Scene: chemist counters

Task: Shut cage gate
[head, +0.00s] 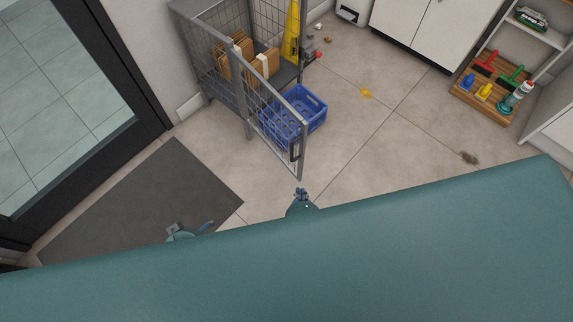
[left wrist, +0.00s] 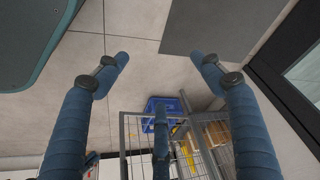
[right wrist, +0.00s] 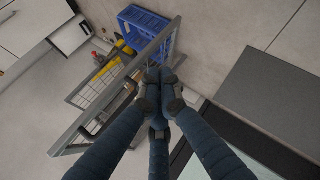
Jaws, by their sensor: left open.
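The cage gate (head: 303,135) is a grey metal frame with wire mesh. In the head view it stands open, swung out from the cage (head: 206,55) towards me. A dark handle (head: 295,152) sits near its free edge. My right gripper (head: 301,191) is just below the gate's free end in the head view. In the right wrist view its fingers (right wrist: 161,76) are together, with grey framework right behind them; I cannot tell whether they touch it. My left gripper (head: 207,225) is open and empty, left of the gate, over the dark mat; its spread fingers show in the left wrist view (left wrist: 166,60).
A blue crate (head: 318,104) stands on the floor right beside the gate. A dark mat (head: 135,205) lies at left. A wooden board with colored tools (head: 490,85) is at right.

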